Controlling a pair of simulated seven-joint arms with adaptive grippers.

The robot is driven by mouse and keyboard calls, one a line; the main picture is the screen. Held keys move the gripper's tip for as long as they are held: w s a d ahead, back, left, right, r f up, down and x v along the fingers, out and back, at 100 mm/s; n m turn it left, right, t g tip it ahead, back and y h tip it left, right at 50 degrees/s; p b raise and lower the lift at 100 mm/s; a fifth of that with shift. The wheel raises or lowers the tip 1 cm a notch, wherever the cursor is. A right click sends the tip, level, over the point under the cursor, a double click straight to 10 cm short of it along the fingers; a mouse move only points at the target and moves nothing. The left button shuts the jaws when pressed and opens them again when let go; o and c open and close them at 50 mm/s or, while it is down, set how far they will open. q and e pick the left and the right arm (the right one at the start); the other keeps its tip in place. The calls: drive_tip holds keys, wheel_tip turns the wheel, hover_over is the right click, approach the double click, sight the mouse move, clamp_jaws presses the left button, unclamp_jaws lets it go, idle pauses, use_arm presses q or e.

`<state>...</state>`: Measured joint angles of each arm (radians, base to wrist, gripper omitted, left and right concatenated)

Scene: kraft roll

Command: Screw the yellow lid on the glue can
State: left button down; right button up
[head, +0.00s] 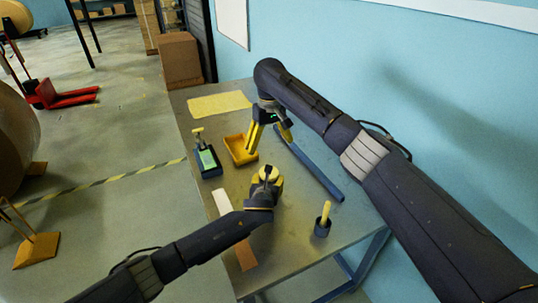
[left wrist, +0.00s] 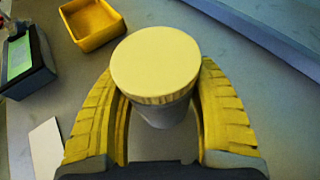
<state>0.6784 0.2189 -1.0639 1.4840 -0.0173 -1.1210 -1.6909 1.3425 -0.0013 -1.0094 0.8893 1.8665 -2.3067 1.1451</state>
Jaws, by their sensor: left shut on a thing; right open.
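The yellow lid (left wrist: 156,58) sits on top of the grey glue can (left wrist: 166,113) in the left wrist view and looks about level. I cannot tell how tightly it is seated. My left gripper (head: 267,184) is shut around the can, one yellow finger on each side, over the middle of the table. In the head view the gripper hides most of the can. My right gripper (head: 269,132) is open and empty, farther back on the table, beside the orange-yellow tray and apart from the lid.
The orange-yellow tray (head: 236,157) and a dark box with a green face (head: 208,162) stand at the left. A long blue bar (head: 318,172) lies to the right. A dark cup with a yellow handle (head: 322,229) stands near the right edge. A yellow sheet (head: 219,104) lies at the back.

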drive_tip(key=shift+r, duration=2.1)
use_arm(q)
drive_tip(key=shift+c, duration=1.2)
unclamp_jaws()
drive_tip(key=shift+s, duration=0.1)
drive_tip(key=v, duration=1.1)
drive_tip(key=shift+s, duration=0.4)
drive_tip(key=shift+a+r, duration=0.1)
